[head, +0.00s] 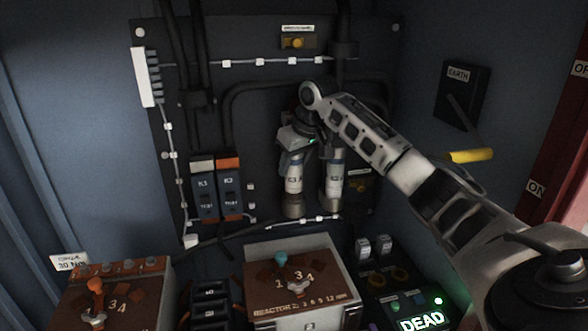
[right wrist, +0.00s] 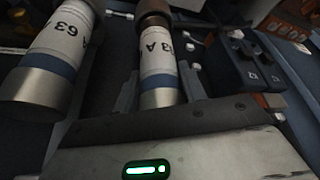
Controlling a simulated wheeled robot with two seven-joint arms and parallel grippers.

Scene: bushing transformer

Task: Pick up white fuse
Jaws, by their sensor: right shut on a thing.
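Two white fuses with dark blue bands and metal end caps stand upright side by side on the back panel in the head view. My right gripper (head: 293,156) reaches in from the right and is shut on the left one, a white fuse (head: 293,178), near its upper end. In the right wrist view this white fuse (right wrist: 158,52) sits between the two fingers (right wrist: 160,85). The other white fuse (head: 331,180) is beside it, outside the jaws, and also shows in the right wrist view (right wrist: 56,48). Whether the held fuse still touches its lower mount is unclear. My left gripper is out of view.
Blue switch blocks (head: 216,190) are left of the fuses. A brown-topped reactor box (head: 300,300) stands below them. An EARTH lever box (head: 462,95) with a yellow handle is at the right. Black cables run around the panel above the fuses.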

